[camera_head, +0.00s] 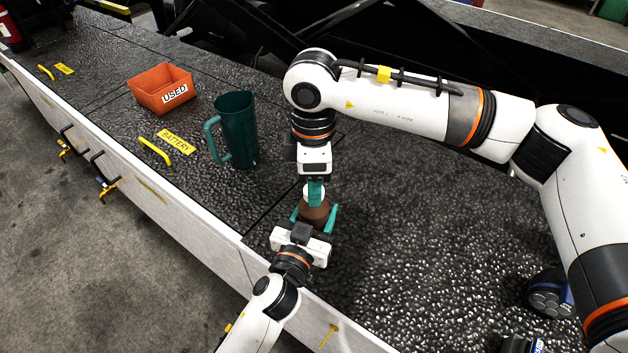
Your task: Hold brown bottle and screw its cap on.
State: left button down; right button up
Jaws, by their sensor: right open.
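The brown bottle (314,215) stands upright on the dark, textured surface near its front edge. My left gripper (314,220) reaches in from the front. Its teal fingers lie on both sides of the bottle body and appear closed on it. My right gripper (315,192) points down from above, with its teal fingers at the bottle's top. It is open. A small white part, apparently the cap (306,194), shows at the top of the bottle beside these fingers. They partly hide it, so its seating on the neck cannot be told.
A teal mug (239,130) stands left of the bottle. An orange bin (161,88) marked USED and a yellow BATTERY label (177,141) lie farther left. Dark blue-black devices (548,297) lie at the lower right. The surface right of the bottle is clear.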

notch_tip(320, 180, up, 4)
jog(key=shift+f, duration=0.25)
